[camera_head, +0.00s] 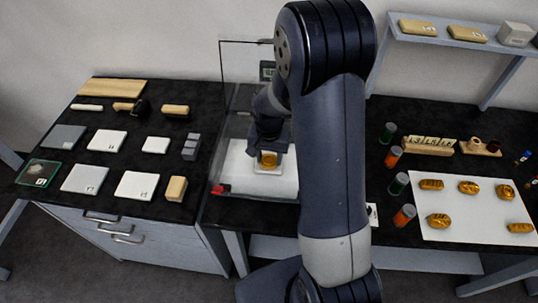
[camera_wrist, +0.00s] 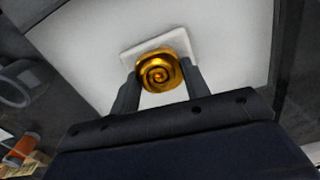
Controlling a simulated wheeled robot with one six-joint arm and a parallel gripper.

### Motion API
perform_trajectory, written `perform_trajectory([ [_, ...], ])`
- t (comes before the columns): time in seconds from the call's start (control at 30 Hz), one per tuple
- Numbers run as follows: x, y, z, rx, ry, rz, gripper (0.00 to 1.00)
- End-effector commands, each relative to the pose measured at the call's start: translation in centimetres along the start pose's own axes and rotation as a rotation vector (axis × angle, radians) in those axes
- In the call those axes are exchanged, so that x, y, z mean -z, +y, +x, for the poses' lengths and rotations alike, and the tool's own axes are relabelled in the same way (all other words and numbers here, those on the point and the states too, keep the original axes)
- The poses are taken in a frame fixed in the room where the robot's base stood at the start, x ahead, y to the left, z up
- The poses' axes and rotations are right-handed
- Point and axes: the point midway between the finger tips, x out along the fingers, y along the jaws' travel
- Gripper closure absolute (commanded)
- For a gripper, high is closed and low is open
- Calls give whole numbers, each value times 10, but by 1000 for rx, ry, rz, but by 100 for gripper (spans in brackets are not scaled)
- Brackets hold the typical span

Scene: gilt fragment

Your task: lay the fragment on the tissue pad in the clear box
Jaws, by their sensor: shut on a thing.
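The gold fragment (camera_wrist: 158,72) with a spiral relief sits between the two fingers of my gripper (camera_wrist: 158,88), which is shut on it. In the head view the fragment (camera_head: 268,159) shows just below my gripper (camera_head: 268,146). The white square tissue pad (camera_wrist: 130,55) lies behind the fragment in the wrist view, and the pad's edge (camera_head: 268,170) shows under it in the head view. I cannot tell whether fragment and pad touch. The pad is on a white floor (camera_head: 236,175), seemingly inside the clear box. My arm hides the box's right part.
A dark-edged clear panel (camera_head: 221,62) stands upright behind my gripper. A red piece (camera_head: 221,189) is at the front left. White slabs (camera_head: 137,186) and small blocks cover the left bench. On the right, several gold pieces lie on a white sheet (camera_head: 470,222), near orange and green-capped jars (camera_head: 404,215).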

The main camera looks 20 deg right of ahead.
Motion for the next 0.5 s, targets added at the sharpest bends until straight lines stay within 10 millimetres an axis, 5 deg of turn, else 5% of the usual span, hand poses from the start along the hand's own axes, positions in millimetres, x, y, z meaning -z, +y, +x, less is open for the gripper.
perform_trajectory([
  [0.27,0,0,4,0,0,0,77],
  [0.3,0,0,4,0,0,0,55],
  [0.5,0,0,3,0,0,0,39],
])
